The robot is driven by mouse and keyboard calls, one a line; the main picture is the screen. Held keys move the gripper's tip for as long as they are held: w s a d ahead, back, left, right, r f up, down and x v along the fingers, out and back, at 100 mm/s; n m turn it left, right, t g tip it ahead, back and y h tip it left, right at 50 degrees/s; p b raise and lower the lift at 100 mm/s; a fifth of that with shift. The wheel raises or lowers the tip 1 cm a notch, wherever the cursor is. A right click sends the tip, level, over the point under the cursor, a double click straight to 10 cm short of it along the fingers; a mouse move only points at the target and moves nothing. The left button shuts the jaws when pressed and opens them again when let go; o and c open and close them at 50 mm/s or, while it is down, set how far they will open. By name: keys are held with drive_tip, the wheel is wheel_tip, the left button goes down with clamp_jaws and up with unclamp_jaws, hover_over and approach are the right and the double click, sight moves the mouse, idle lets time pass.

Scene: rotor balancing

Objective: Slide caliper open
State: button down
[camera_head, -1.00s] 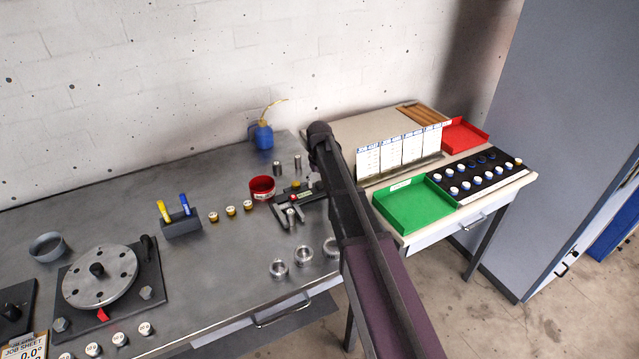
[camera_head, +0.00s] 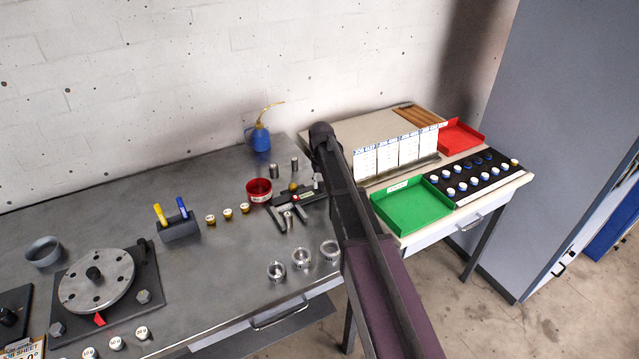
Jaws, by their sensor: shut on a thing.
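The caliper (camera_head: 281,198) lies on the grey workbench, with its two dark jaws pointing toward the front and a gap between them. A small metal cylinder (camera_head: 288,221) stands between the jaws; I cannot tell whether they touch it. My gripper (camera_head: 317,184) is at the right part of the caliper, shut on it. My own arm hides most of the gripper and the caliper's right end, so the exact grip cannot be made out.
A red cup (camera_head: 259,191) stands just left of the caliper, and metal posts (camera_head: 275,171) stand behind it. A blue oil can (camera_head: 261,139) is at the back. A green tray (camera_head: 412,207) sits on the right table.

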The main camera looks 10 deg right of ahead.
drive_tip(key=shift+c, duration=1.9)
unclamp_jaws()
drive_tip(key=shift+a, duration=0.2)
drive_tip(key=shift+s+a, duration=0.3)
drive_tip(key=shift+a, duration=0.45)
wheel_tip(320, 180, up, 14)
drive_tip(key=p, duration=1.4)
drive_tip(key=s+d+f+b, duration=0.1)
drive_tip(key=s+f+b, duration=0.2)
drive_tip(key=s, duration=1.1)
drive_tip(key=s+d+f+m+b, duration=0.1)
drive_tip(key=s+f+b, duration=0.3)
drive_tip(key=s, duration=1)
drive_tip(key=shift+s, duration=0.3)
